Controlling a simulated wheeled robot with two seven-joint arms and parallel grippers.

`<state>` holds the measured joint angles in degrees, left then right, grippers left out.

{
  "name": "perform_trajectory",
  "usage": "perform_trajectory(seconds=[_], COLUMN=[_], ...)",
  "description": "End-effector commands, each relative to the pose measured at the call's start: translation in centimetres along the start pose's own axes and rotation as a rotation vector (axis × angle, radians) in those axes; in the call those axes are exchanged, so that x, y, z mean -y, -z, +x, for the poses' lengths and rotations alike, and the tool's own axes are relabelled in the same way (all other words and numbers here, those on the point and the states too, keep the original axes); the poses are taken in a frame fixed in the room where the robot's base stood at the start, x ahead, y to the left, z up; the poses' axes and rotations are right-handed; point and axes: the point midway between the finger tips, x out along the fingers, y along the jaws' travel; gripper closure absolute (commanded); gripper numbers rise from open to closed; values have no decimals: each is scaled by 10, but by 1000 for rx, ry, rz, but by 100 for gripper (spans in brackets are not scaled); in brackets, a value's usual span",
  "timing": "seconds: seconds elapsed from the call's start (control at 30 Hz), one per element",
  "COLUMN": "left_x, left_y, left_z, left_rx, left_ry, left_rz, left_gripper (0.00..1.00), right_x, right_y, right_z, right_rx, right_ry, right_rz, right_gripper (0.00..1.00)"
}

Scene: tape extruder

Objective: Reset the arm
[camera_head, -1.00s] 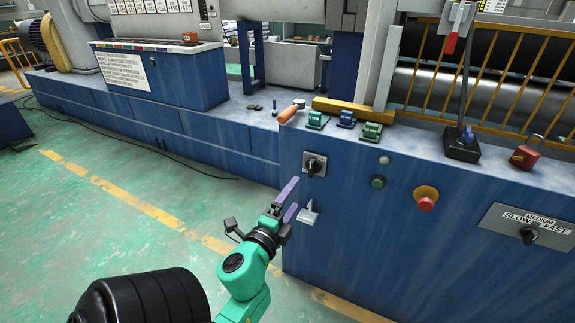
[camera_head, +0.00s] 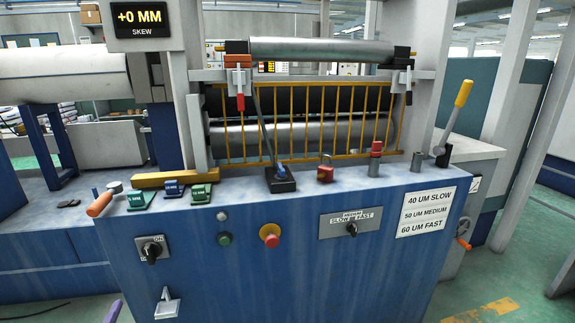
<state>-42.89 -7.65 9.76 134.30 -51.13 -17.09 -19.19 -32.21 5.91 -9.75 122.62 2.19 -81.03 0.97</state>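Only a purple finger (camera_head: 113,311) of my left gripper shows, at the bottom left edge, below and left of the black rotary switch (camera_head: 152,250). The rest of it is cut off, so its opening is hidden. My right gripper is not in view. Which arm the task means I cannot tell. A lever with a yellow grip (camera_head: 463,93) stands tilted to the right at the right end of the blue console (camera_head: 300,262). A thin grey lever (camera_head: 264,125) rises from a black base (camera_head: 281,180) at mid-console.
The console top holds green and blue clips (camera_head: 172,188), an orange-handled tool (camera_head: 103,200), a red padlock (camera_head: 325,173) and a red-topped post (camera_head: 375,160). The front has a red button (camera_head: 270,236) and a speed dial (camera_head: 351,226). A yellow guard (camera_head: 310,120) stands behind.

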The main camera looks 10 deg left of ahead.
Motion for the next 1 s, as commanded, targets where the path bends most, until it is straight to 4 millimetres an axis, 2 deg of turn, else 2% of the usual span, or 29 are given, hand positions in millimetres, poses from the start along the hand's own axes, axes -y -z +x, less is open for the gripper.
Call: perform_trajectory(seconds=[0.03, 0.07, 0.1, 0.2, 0.3, 0.37, 0.5, 0.57, 0.6, 0.77, 0.87, 1.0], left_x=[-32, -56, -88, -154, -205, -230, -277, -289, -282, -294, -298, -296], left_y=[-7, -11, -14, -13, -6, -2, 6, 9, 9, -3, -15, -40], left_z=[7, 9, 8, -6, -30, -47, -93, -114, -113, -115, -123, -147], left_rx=[63, 111, 173, 305, 420, 485, 638, 702, 704, 713, 719, 729], left_ry=[-104, -182, -286, -516, -716, -825, -1070, -1162, -1151, -1140, -1135, -1130], left_rz=[-147, -240, -342, -505, -590, -618, -632, -620, -620, -610, -601, -582], left_gripper=[3, 3, 3, 3, 3, 3, 3, 3, 3, 3, 3, 3], right_x=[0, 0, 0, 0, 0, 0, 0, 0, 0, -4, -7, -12], right_y=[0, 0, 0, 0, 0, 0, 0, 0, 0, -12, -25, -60], right_z=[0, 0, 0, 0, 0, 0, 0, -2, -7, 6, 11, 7], right_rx=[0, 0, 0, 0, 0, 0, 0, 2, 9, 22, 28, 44], right_ry=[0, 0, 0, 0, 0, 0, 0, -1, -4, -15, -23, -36], right_rz=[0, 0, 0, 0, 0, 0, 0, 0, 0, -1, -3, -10], right_gripper=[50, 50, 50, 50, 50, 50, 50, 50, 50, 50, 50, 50])
